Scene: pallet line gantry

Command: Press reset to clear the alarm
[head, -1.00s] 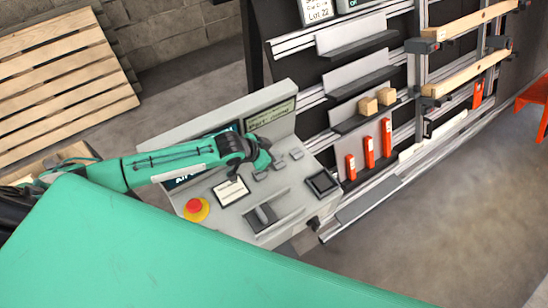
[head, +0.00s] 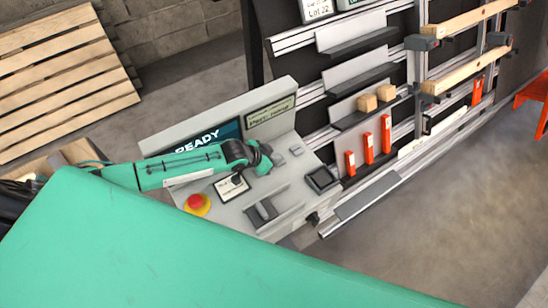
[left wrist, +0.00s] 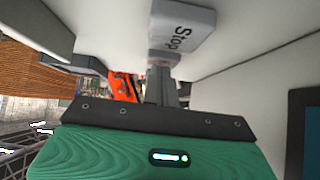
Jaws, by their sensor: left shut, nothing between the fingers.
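The control desk (head: 240,215) has a sloped top and an upright back. A teal display (head: 208,139) on the back reads READY, partly covered by my left arm. A smaller text screen (head: 270,113) sits beside it; its text is too small to read surely. My left gripper (head: 264,159) is shut and empty, over the grey keys. One grey key (head: 297,150) shows to its right. In the left wrist view a grey key marked Stop (left wrist: 182,28) is just beyond the fingers (left wrist: 161,82); I cannot tell whether they touch. No reset label is readable.
A red stop knob on a yellow base (head: 197,205), a label plate (head: 232,187), a dark slotted control (head: 262,212) and a square dark control (head: 322,180) are on the desk. A rack with shelves (head: 360,70) stands behind right. Wooden pallets (head: 60,75) are at left.

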